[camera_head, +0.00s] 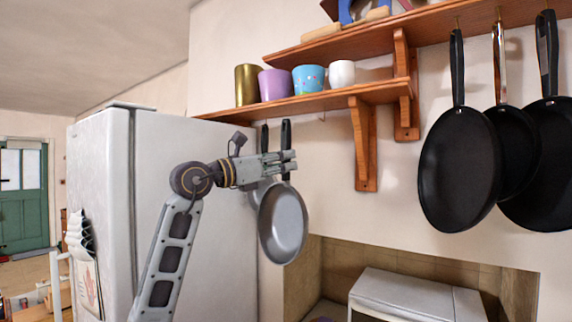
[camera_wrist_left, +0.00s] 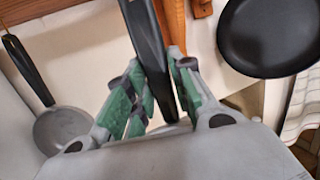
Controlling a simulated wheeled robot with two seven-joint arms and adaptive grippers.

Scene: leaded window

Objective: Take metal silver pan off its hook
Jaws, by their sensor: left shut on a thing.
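The metal silver pan (camera_head: 283,228) hangs upright below the lower shelf, with its bowl down and its black handle up. My left gripper (camera_head: 288,161) comes in from the left and is shut on the pan's handle, just above the bowl. In the left wrist view the black handle (camera_wrist_left: 146,40) runs down between the green-padded fingers of the left gripper (camera_wrist_left: 152,92). The hook at the handle's top is too small to make out. A second, smaller silver pan (camera_wrist_left: 62,129) hangs beside it, partly behind my gripper in the head view. My right gripper is not in view.
The wooden lower shelf (camera_head: 310,103) with several cups is just above the handle. Wooden brackets (camera_head: 363,140) and black pans (camera_head: 460,170) are to the right. A white fridge (camera_head: 110,190) stands left. A white appliance (camera_head: 400,295) is below right.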

